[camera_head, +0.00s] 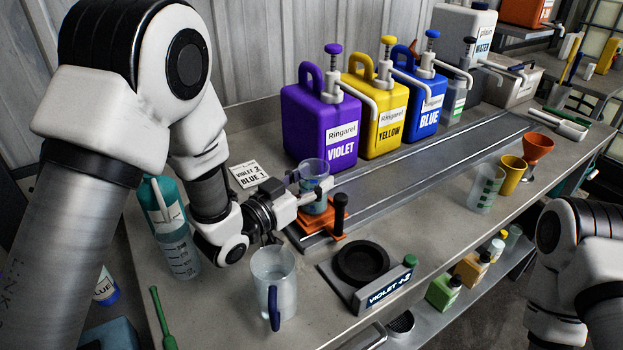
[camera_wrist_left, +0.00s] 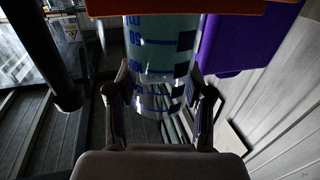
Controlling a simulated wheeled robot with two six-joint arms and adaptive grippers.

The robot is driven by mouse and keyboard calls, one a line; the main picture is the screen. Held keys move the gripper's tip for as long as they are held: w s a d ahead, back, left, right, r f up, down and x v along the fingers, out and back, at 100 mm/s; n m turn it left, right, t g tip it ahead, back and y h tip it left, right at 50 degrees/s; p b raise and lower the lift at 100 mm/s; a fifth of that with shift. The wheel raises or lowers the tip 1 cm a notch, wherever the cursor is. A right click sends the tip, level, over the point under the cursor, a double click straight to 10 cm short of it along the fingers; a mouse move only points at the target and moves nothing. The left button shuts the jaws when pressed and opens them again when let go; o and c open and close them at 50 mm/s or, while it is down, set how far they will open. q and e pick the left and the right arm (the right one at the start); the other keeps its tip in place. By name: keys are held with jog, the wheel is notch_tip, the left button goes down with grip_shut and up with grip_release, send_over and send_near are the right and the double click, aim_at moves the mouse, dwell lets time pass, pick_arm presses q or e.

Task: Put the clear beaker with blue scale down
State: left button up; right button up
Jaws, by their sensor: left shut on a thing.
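The clear beaker with blue scale (camera_head: 315,170) is upright at the near-left end of the rail, over the orange carriage (camera_head: 332,225). My left gripper (camera_head: 308,193) is shut on its side. In the left wrist view the beaker (camera_wrist_left: 160,60) shows blue marks and digits between the two fingers (camera_wrist_left: 160,105). An orange edge (camera_wrist_left: 215,6) crosses its end there; I cannot tell whether the base touches the carriage. My right arm is at the right edge; its gripper is out of view.
Violet (camera_head: 320,120), yellow (camera_head: 377,120) and blue (camera_head: 423,105) pump canisters stand behind the rail (camera_head: 430,155). A clear jug (camera_head: 273,280) and a black round plate with a "VIOLET" display (camera_head: 388,290) are in front. A note card (camera_head: 248,175) lies behind my gripper. Cups stand at right.

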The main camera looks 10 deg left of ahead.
aim_at(305, 188)
pick_arm(q)
jog(key=shift+s+f+b, duration=0.3)
jog(key=shift+f+b, duration=0.1)
jog(key=shift+f, duration=0.2)
jog(key=o, duration=1.2)
jog(key=shift+f, duration=0.15)
jog(key=shift+r+p, duration=0.45)
jog(key=shift+r, duration=0.05)
jog(key=p+v, duration=0.9)
jog(key=v, duration=0.2)
jog(key=shift+s+a+r, duration=0.2)
jog(key=shift+a+r, duration=0.1)
